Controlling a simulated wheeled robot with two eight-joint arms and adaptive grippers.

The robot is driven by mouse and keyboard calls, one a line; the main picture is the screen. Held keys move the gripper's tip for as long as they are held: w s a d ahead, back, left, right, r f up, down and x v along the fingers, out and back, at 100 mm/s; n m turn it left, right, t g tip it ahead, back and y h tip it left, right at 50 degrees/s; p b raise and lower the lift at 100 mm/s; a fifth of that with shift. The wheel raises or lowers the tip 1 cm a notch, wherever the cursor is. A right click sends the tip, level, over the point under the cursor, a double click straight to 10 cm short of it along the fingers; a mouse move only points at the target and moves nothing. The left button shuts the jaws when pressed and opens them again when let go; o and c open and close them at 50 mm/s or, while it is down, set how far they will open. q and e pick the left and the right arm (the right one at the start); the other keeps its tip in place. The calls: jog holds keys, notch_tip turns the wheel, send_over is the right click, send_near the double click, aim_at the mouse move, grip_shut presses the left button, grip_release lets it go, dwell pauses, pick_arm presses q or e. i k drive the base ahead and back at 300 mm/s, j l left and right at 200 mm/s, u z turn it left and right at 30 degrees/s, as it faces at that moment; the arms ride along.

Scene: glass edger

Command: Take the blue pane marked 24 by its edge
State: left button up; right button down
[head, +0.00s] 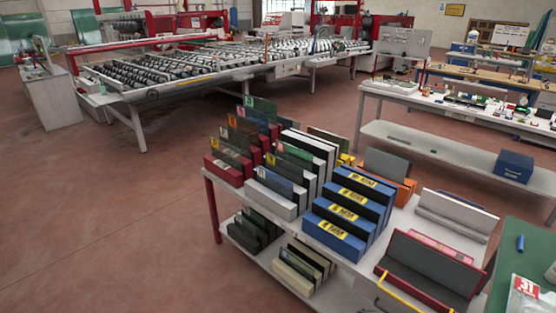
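Several upright panes with small coloured tags stand in stepped racks on a shelf cart. A bluish pane (277,183) stands low at the front of the white stepped rack (270,203), with a pale tag near its left end. The tag numbers are too small to read, so I cannot tell which pane is marked 24. Darker panes stand behind it in the same rack and in the red stepped rack (223,173) to the left. Neither of my grippers is in view, and nothing is seen touching the panes.
A blue stepped block (325,240) with yellow labels stands right of the white rack. A dark red-framed holder (430,268) lies at the cart's front right. A green table (528,240) is at far right, a workbench (450,105) behind. The floor (110,210) left of the cart is clear.

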aim_at(280, 186)
jog(key=i+u, duration=0.2)
jog(key=i, duration=0.35)
jog(key=i+u, duration=0.2)
jog(key=i, duration=0.35)
jog(key=i+l+u, duration=0.15)
jog(key=i, duration=0.4)
jog(key=i+l+u, duration=0.2)
jog(key=i, duration=0.3)
